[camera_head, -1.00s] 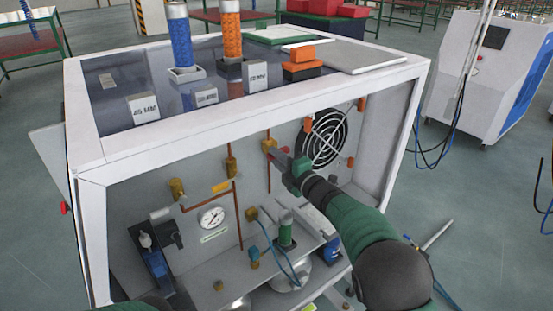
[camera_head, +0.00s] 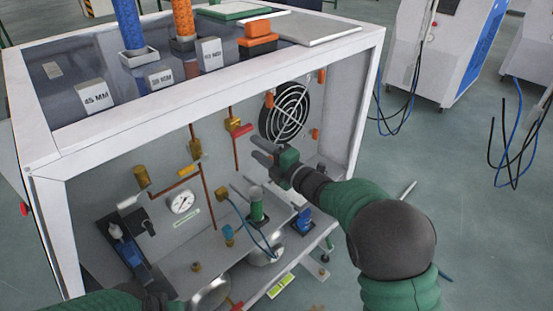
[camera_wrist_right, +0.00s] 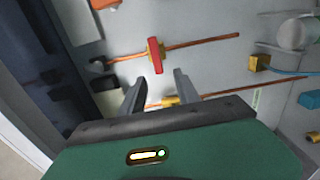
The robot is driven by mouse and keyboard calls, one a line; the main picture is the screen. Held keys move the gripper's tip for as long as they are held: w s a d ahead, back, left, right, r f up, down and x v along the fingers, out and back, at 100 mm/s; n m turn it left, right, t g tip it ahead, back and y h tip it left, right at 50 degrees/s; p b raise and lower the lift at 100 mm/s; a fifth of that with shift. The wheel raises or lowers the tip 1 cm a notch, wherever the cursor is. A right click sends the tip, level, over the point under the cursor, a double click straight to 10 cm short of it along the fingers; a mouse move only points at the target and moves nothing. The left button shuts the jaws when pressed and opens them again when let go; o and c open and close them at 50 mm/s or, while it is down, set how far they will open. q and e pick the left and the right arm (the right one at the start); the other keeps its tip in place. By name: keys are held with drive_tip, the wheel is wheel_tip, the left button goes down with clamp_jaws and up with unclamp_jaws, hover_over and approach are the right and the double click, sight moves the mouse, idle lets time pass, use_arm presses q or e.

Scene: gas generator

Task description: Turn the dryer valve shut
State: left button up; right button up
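A valve with a red handle (camera_head: 242,130) sits on a thin copper pipe on the back panel, left of the fan. In the right wrist view, the red handle (camera_wrist_right: 156,56) lies crosswise to its pipe, just beyond my fingertips. My right gripper (camera_head: 262,166) is below and to the right of the valve, with its fingers apart and nothing between them. It also shows open in the right wrist view (camera_wrist_right: 157,82), with a gap between its fingertips and the handle. My left arm (camera_head: 105,301) shows only at the bottom edge; its gripper is out of view.
The cabinet's white frame (camera_head: 215,105) surrounds the opening.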

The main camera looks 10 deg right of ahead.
drive_tip(key=v, duration=0.8)
drive_tip(key=shift+s+p, duration=0.15)
drive_tip(key=shift+p, duration=0.2)
drive_tip(key=shift+d+f, duration=0.1)
